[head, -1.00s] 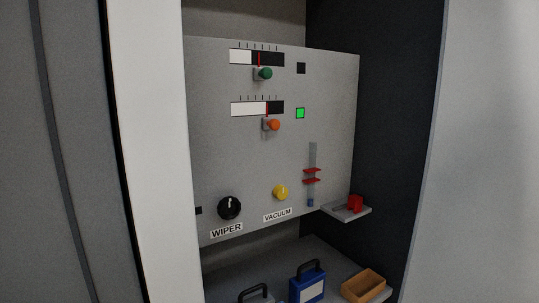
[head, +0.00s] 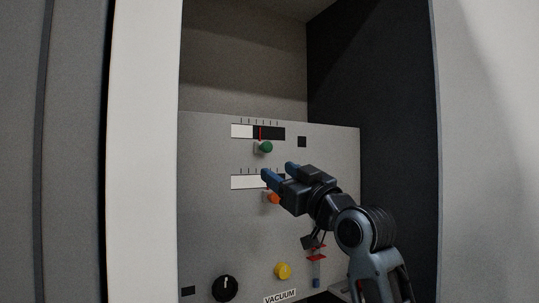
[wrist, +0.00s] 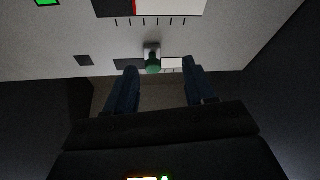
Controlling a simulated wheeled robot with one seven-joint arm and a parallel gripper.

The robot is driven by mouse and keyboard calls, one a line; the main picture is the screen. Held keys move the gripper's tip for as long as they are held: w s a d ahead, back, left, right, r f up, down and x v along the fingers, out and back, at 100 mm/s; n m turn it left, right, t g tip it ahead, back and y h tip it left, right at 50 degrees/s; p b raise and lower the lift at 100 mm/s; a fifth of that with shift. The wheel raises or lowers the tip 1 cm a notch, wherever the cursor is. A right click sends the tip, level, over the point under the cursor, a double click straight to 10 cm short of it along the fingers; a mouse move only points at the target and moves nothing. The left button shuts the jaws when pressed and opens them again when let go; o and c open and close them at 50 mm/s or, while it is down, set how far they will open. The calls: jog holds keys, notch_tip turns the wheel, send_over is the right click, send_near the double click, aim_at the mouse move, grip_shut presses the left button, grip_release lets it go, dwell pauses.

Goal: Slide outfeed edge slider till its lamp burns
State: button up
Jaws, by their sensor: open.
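Two horizontal sliders sit one above the other on the grey panel; I read no name beside either. The upper slider has a green knob (head: 265,147), its white fill ending left of the red mark. Its square lamp (head: 302,141) is dark. The lower slider has an orange knob (head: 273,198), partly hidden by my gripper; its lamp is hidden in the head view but glows green in the wrist view (wrist: 47,2). My gripper (head: 279,171) is open and empty, just below the green knob. In the wrist view the green knob (wrist: 153,68) appears between the fingertips, apart from both.
Below are a yellow button (head: 283,270) above the VACUUM label, a black dial (head: 225,288), and a vertical gauge with red markers (head: 317,257) partly behind my arm. Dark cabinet wall (head: 400,130) stands close on the right. Space above the panel is open.

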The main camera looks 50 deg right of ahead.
aim_at(268, 149)
jog(key=shift+n, duration=0.3)
jog(key=w+r, duration=0.2)
jog(key=w+d+r+p, duration=0.1)
jog(key=w+r, duration=0.1)
jog(key=w+d+r, duration=0.1)
jog(key=w+r, duration=0.1)
jog(key=w, duration=0.1)
jog(key=shift+d+p, duration=0.15)
jog(key=shift+p, duration=0.25)
jog(key=shift+s, duration=0.1)
grip_shut()
